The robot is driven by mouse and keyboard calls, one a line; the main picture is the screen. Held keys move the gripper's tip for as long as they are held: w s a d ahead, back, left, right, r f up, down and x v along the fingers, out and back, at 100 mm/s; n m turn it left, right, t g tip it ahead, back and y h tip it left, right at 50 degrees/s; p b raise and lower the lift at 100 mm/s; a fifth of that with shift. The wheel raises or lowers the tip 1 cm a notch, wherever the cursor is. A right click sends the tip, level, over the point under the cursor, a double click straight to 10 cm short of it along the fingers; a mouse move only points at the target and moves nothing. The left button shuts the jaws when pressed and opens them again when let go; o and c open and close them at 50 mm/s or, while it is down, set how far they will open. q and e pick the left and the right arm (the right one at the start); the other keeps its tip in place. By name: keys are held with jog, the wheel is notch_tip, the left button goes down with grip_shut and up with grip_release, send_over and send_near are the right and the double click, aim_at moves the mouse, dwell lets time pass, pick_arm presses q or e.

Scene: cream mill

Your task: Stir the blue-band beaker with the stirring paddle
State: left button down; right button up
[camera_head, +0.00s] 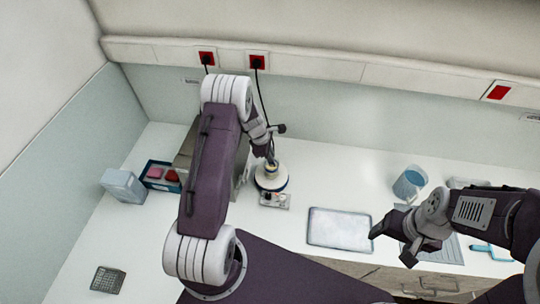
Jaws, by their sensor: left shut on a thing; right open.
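My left gripper (268,133) is at the back centre, above a pale round vessel with a dark blue band (271,182), which looks like the blue-band beaker. The gripper is shut on a thin dark shaft (271,155), likely the stirring paddle, which points down into the vessel's mouth. The paddle's lower end is hidden, and I cannot tell how deep it reaches. The vessel stands on a small light grey device (275,201) with dark knobs. My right gripper (390,243) is open and empty over the counter at the right, beside the white tray.
A white tray (340,229) lies right of the device. A blue jug (409,184) stands back right, with a light blue item (490,253) at far right. At left are a pale box (123,186), a blue tray (147,182) and a dark grid (108,280). My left arm hides part of a steel box.

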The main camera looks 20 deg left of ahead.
pick_arm(q)
notch_tip(320, 180, up, 4)
jog(key=p, duration=0.3)
jog(key=shift+r+p, duration=0.5)
jog(key=shift+r, duration=0.75)
jog(key=shift+s+f, duration=0.1)
